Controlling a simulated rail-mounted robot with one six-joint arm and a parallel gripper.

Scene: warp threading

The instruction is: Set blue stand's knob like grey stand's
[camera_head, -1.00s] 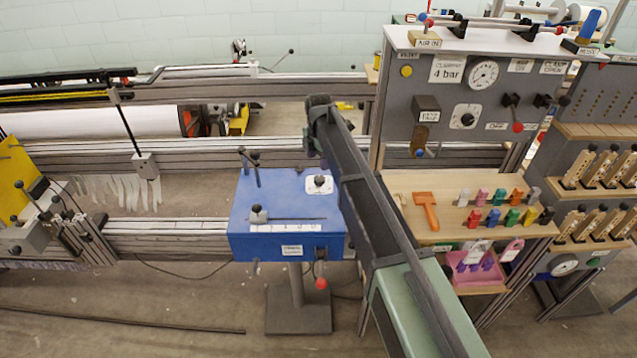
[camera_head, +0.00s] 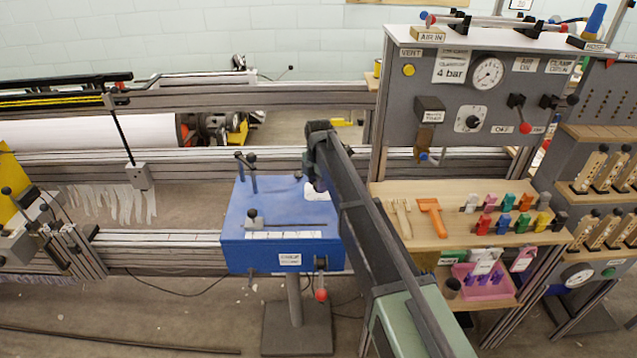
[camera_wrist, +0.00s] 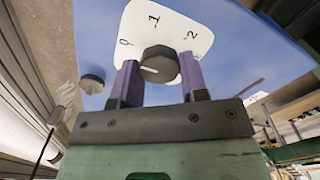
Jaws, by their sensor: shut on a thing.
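The blue stand (camera_head: 237,240) is a blue box on a post, left of centre in the head view. On its top is a white dial (camera_wrist: 137,22) marked 0, 1 and 2, with a dark knob (camera_wrist: 159,60) on it. In the wrist view my gripper (camera_wrist: 158,72) has a purple finger on either side of this knob and is shut on it. A short white line shows on the knob's near face; I cannot tell which mark it points to. In the head view my arm covers the knob and part of the dial. I cannot make out a separate grey stand.
A grey panel (camera_head: 400,105) with a gauge (camera_head: 487,72) and a small dial knob (camera_head: 472,122) stands to the right. Below it is a wooden shelf (camera_head: 390,190) with an orange tool (camera_head: 432,217) and coloured clips. A slider knob (camera_head: 252,218) is on the blue box's front left.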

